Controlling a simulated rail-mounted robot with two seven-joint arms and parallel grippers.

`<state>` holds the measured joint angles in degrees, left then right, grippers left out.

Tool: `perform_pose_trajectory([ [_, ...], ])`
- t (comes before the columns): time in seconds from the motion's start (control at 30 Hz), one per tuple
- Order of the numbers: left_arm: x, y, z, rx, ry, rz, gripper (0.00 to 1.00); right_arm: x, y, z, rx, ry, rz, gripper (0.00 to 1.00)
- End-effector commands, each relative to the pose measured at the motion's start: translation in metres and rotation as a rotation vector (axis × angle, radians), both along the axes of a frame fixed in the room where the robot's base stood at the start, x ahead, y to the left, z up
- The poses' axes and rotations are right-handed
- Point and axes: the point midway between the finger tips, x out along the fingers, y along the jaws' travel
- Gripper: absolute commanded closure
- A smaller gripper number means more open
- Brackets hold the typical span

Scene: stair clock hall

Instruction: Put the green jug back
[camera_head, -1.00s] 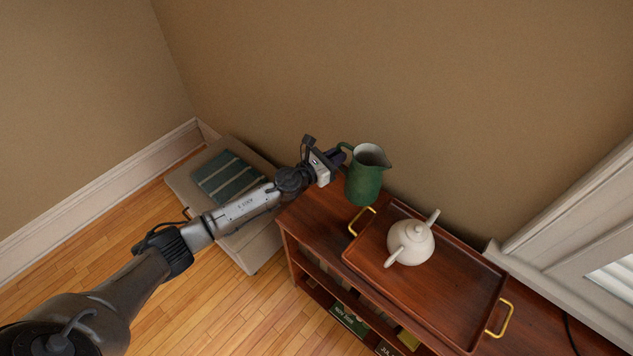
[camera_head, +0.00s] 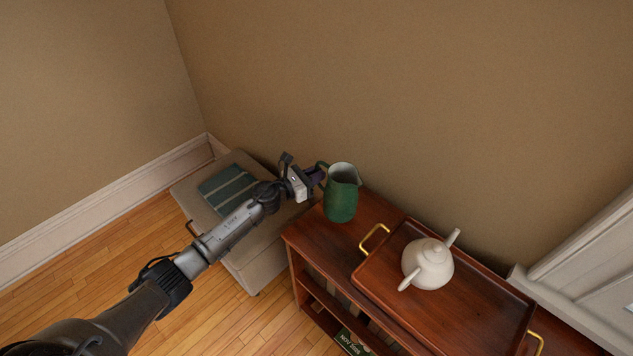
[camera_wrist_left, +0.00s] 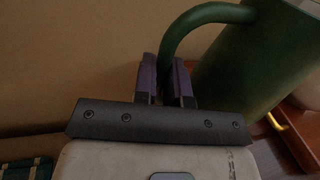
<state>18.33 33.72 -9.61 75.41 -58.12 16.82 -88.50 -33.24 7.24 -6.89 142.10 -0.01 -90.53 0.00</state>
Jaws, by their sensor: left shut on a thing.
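The green jug (camera_head: 342,196) is upright at the left end of the wooden cabinet top (camera_head: 304,238), left of the tray. I cannot tell whether its base touches the wood. My left gripper (camera_head: 318,176) reaches in from the left and is shut on the jug's handle. In the left wrist view the fingers (camera_wrist_left: 166,80) close around the lower part of the handle, and the green jug (camera_wrist_left: 252,58) fills the upper right. My right gripper is not in view.
A wooden tray (camera_head: 470,309) with brass handles holds a white teapot (camera_head: 428,263) to the jug's right. A beige bench (camera_head: 246,262) with a striped green cloth (camera_head: 228,188) stands left of the cabinet. The wall (camera_head: 400,90) is close behind.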

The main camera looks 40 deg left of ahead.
Motion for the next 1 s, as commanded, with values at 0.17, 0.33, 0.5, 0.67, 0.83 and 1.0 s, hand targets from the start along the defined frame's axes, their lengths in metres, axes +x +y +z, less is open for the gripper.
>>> perform_pose_trajectory([
  [0.17, 0.000, -0.001, -0.023, -0.006, -0.001, 0.001, 1.00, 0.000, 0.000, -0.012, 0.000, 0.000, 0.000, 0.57],
  [0.33, 0.000, 0.000, -0.022, -0.003, -0.003, 0.000, 1.00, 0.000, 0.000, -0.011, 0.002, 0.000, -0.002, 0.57],
  [0.5, 0.000, 0.000, -0.023, -0.003, -0.003, 0.000, 1.00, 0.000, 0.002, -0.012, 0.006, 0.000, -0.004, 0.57],
  [0.67, 0.001, 0.000, -0.028, -0.003, -0.003, 0.000, 1.00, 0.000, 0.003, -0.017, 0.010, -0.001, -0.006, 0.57],
  [0.83, 0.000, 0.000, -0.028, 0.000, 0.000, 0.000, 0.72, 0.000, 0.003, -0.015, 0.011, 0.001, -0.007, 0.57],
  [1.0, 0.000, 0.000, -0.028, 0.000, 0.000, 0.000, 0.62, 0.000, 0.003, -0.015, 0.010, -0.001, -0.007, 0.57],
])
